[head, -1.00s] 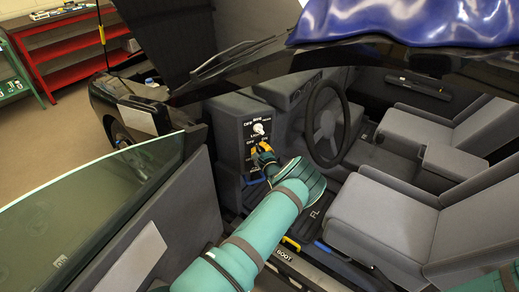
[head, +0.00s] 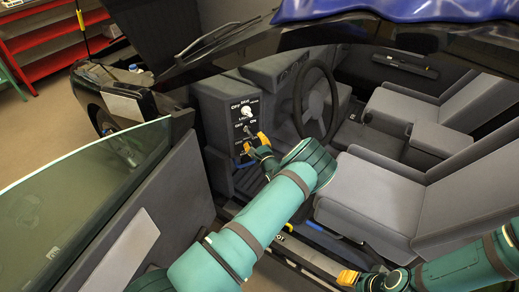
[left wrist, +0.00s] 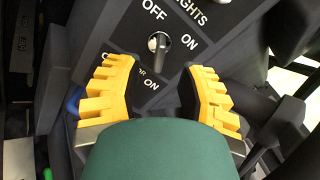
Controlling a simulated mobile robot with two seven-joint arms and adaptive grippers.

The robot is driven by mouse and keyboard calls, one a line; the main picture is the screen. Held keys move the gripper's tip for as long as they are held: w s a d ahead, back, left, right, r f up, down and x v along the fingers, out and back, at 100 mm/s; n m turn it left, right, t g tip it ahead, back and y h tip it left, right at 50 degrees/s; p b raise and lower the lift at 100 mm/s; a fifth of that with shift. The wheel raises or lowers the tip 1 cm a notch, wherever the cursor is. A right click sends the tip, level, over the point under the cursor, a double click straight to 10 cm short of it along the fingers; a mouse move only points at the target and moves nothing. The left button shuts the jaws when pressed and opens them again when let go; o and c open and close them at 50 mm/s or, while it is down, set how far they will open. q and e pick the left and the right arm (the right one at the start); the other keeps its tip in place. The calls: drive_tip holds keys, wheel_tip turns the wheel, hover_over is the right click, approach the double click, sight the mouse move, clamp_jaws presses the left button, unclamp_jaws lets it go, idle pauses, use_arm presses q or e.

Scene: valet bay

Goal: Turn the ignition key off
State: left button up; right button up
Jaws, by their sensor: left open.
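The dark control panel (head: 231,110) stands left of the steering wheel. A white key-like knob (head: 246,112) sits near its top, its printed labels too small to read surely; only its lower edge shows in the left wrist view (left wrist: 194,2). My right gripper (head: 350,277) is low at the bottom edge.
The steering wheel (head: 313,100) is close right of the panel. Grey seats (head: 370,195) fill the right. The open door (head: 150,195) with its glass (head: 75,195) bounds the left. A blue cover (head: 390,8) lies on top of the car.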

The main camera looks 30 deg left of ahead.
use_arm(q)
drive_tip(key=v, duration=0.5)
drive_tip(key=shift+s+d, duration=0.1)
idle(0.3)
